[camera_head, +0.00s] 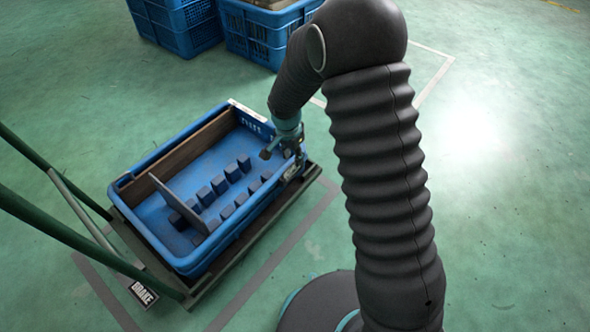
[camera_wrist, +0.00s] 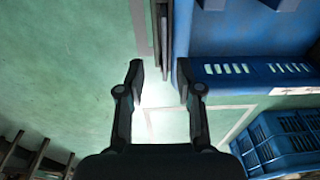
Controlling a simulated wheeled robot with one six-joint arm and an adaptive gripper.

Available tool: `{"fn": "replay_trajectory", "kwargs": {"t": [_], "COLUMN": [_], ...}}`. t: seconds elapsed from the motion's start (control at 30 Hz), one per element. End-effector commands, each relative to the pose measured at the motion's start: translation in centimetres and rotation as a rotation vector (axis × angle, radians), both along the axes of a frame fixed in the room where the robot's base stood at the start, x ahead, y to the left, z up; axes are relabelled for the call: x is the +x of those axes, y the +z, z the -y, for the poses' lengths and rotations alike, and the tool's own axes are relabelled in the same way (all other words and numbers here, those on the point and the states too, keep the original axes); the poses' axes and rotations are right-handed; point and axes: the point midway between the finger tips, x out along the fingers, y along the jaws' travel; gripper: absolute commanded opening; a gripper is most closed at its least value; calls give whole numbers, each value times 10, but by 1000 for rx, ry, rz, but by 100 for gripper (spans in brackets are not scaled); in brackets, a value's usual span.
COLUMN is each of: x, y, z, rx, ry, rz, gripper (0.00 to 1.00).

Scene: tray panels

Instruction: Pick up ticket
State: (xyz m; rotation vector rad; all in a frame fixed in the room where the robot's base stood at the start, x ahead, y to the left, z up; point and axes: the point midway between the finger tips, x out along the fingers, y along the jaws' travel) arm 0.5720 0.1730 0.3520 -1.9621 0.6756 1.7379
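No ticket can be made out for certain. A pale strip (camera_head: 250,112) lies along the far rim of the blue tray (camera_head: 160,258) in the head view. A whitish strip (camera_wrist: 297,90) on the tray's rim also shows at the right edge of the wrist view. I cannot tell if either is the ticket. My gripper (camera_head: 283,158) is at the tray's right-hand corner, partly in front of its wall. In the wrist view my gripper (camera_wrist: 160,75) is open, its fingers apart with nothing between them. The right finger is close to the tray's wall.
The tray stands on a dark cart with a green handle (camera_head: 80,243) and a BRAKE label (camera_head: 143,293). Inside are several dark blocks (camera_head: 219,185) and a thin upright panel (camera_head: 178,202). Blue crates (camera_head: 265,35) stand behind. Floor on the right is clear.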

Motion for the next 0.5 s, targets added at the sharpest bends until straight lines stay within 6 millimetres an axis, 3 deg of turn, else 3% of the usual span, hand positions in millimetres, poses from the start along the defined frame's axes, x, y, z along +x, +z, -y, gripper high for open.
{"fn": "replay_trajectory", "kwargs": {"t": [0.23, 0.5], "x": [3, 4], "y": [-36, -42], "z": [-4, -4], "rx": [0, 0], "ry": [0, 1], "rz": [-3, 0], "gripper": [35, 35]}}
